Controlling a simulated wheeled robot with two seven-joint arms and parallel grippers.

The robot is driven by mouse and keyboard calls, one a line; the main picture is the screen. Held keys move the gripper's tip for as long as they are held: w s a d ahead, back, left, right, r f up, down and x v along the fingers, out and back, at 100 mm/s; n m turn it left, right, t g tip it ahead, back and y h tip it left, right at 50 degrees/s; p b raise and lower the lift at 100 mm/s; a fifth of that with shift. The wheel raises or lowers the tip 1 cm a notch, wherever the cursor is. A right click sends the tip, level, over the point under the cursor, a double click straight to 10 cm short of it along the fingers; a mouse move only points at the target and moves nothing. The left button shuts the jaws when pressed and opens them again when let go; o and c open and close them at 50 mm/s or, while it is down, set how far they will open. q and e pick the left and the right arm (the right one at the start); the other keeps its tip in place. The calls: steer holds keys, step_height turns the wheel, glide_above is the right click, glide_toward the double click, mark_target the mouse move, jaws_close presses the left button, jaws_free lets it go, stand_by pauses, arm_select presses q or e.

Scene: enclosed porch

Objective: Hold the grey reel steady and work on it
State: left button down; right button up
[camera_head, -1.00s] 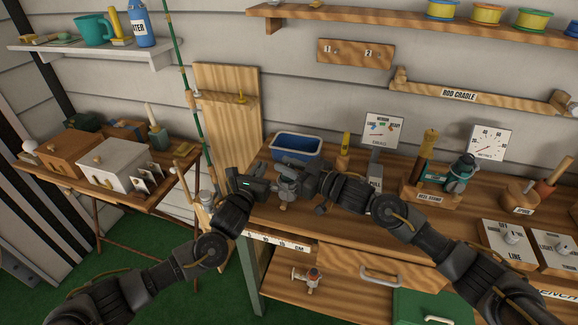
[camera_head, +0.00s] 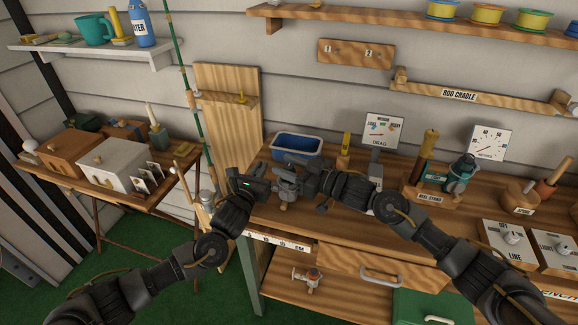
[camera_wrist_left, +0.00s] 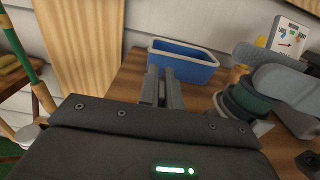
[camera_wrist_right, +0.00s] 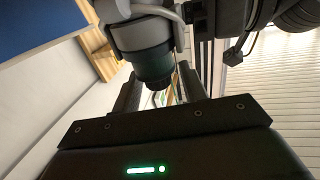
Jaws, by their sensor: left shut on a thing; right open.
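The grey reel (camera_head: 287,186) is between my two grippers in the head view, in front of the blue tub, at the bench's left end. In the left wrist view the reel's grey arm and dark green part (camera_wrist_left: 245,100) are right of the fingers. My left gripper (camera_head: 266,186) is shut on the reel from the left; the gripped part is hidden. My right gripper (camera_head: 304,182) is open at the reel's right side. In the right wrist view the dark green part (camera_wrist_right: 152,62) is near the open fingers; I cannot tell whether they touch.
The blue tub (camera_head: 297,146) stands behind the reel. The drag gauge (camera_head: 382,130), reel stand (camera_head: 430,198) with a teal reel (camera_head: 460,172), and switch boxes (camera_head: 508,240) are to the right. Another reel (camera_head: 307,278) lies on the lower shelf. A side table (camera_head: 150,197) is left.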

steer(key=shift+d, duration=0.1)
steer(key=v, duration=1.2)
arm_select(q)
steer(key=c, duration=0.7)
jaws_free()
steer(key=shift+o, duration=0.2)
